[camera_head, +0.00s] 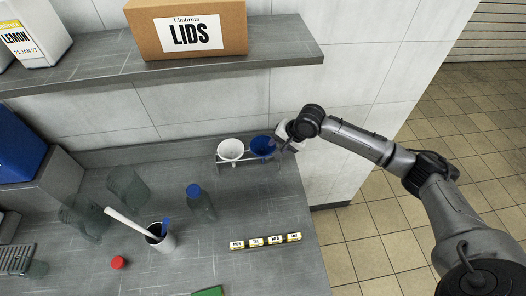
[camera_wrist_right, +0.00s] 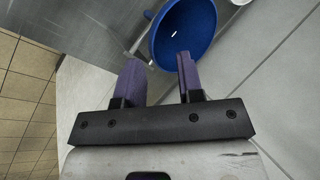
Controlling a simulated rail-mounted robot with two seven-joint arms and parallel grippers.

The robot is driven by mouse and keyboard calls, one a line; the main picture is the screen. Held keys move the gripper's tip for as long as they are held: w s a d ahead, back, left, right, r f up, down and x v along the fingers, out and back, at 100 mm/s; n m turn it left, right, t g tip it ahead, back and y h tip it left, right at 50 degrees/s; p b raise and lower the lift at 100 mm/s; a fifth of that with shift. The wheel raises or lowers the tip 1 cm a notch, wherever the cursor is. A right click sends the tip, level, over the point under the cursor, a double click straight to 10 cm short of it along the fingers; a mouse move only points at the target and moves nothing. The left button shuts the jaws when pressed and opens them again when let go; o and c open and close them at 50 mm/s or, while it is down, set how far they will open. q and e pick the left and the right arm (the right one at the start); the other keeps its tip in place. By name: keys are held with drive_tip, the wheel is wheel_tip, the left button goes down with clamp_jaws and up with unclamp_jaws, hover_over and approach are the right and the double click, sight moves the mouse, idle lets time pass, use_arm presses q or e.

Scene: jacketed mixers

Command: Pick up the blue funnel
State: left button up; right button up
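The blue funnel (camera_head: 262,146) sits in a small rack (camera_head: 250,160) at the back right of the grey counter, right of a white funnel (camera_head: 231,149). In the right wrist view the blue funnel (camera_wrist_right: 185,30) opens toward the camera just beyond my fingertips. My right gripper (camera_head: 278,146) is at the funnel's right side; in the wrist view its purple fingers (camera_wrist_right: 160,62) are apart with nothing gripped. One fingertip overlaps the bowl in the picture, the other is outside the rim. I cannot tell if they touch it. My left gripper is out of view.
A blue-capped bottle (camera_head: 201,203), a white cup (camera_head: 160,238) holding tools, a red cap (camera_head: 118,262) and a labelled strip (camera_head: 265,242) stand on the counter. A shelf (camera_head: 270,55) with a LIDS box (camera_head: 188,28) hangs above. The wall is close behind the rack.

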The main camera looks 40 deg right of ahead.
sight(273, 148)
drive_tip(key=x, duration=0.3)
drive_tip(key=shift+f, duration=0.15)
drive_tip(key=shift+c, duration=0.4)
clamp_jaws()
